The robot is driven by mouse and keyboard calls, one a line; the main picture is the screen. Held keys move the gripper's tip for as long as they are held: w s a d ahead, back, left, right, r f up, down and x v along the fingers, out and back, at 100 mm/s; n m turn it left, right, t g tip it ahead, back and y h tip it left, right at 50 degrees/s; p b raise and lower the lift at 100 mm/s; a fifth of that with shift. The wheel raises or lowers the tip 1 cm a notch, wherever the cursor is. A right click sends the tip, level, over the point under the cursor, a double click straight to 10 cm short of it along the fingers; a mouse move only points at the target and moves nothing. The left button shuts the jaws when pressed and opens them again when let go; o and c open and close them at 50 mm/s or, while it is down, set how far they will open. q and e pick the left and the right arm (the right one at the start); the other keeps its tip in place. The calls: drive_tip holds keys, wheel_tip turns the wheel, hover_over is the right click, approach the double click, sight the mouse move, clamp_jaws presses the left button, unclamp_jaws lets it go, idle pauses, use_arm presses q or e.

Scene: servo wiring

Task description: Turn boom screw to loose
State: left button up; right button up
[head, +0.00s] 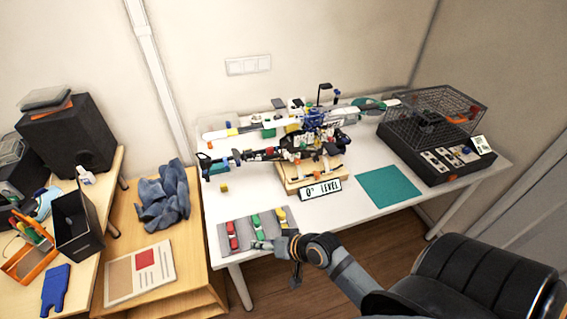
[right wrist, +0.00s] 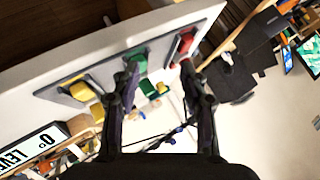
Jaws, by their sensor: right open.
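A grey tray (head: 240,238) at the table's front left corner holds a red-handled tool (head: 232,236), a green-handled tool (head: 256,227) and a yellow-handled tool (head: 281,219). My right gripper (head: 264,244) is at the tray's front edge, by the green tool. In the right wrist view its fingers (right wrist: 158,72) are apart; the green tool (right wrist: 139,62) shows by the left finger and the red tool (right wrist: 186,42) beyond the right finger. A long boom-like model (head: 290,146) stands on a wooden base (head: 312,178) at mid table. I cannot make out the boom screw. My left gripper is not in view.
The white sign (head: 320,190) reading "0° LEVEL" stands before the model. A teal mat (head: 389,189) lies empty to its right. A black box with a wire cage (head: 436,116) stands at the right. A small yellow cube (head: 224,188) lies behind the tray.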

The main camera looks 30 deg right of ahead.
drive_tip(key=w+r+m+t, duration=0.1)
drive_tip(key=w+r+m+t+y, duration=0.1)
drive_tip(key=r+m, duration=0.1)
drive_tip(key=w+r+m+t, duration=0.1)
drive_tip(key=w, duration=0.1)
drive_tip(key=shift+d+r+m+t, duration=0.35)
drive_tip(key=shift+r+m+t, duration=0.05)
wheel_tip(320, 180, up, 3)
drive_tip(key=w+d+m+t, duration=0.2)
drive_tip(key=d+m, duration=0.1)
drive_tip(key=m, duration=0.1)
drive_tip(key=m+t+h, duration=0.3)
drive_tip(key=m+h, duration=0.7)
drive_tip(key=m, duration=0.5)
approach(288, 157)
drive_tip(key=x, duration=0.8)
drive_tip(key=shift+w, duration=0.1)
clamp_jaws()
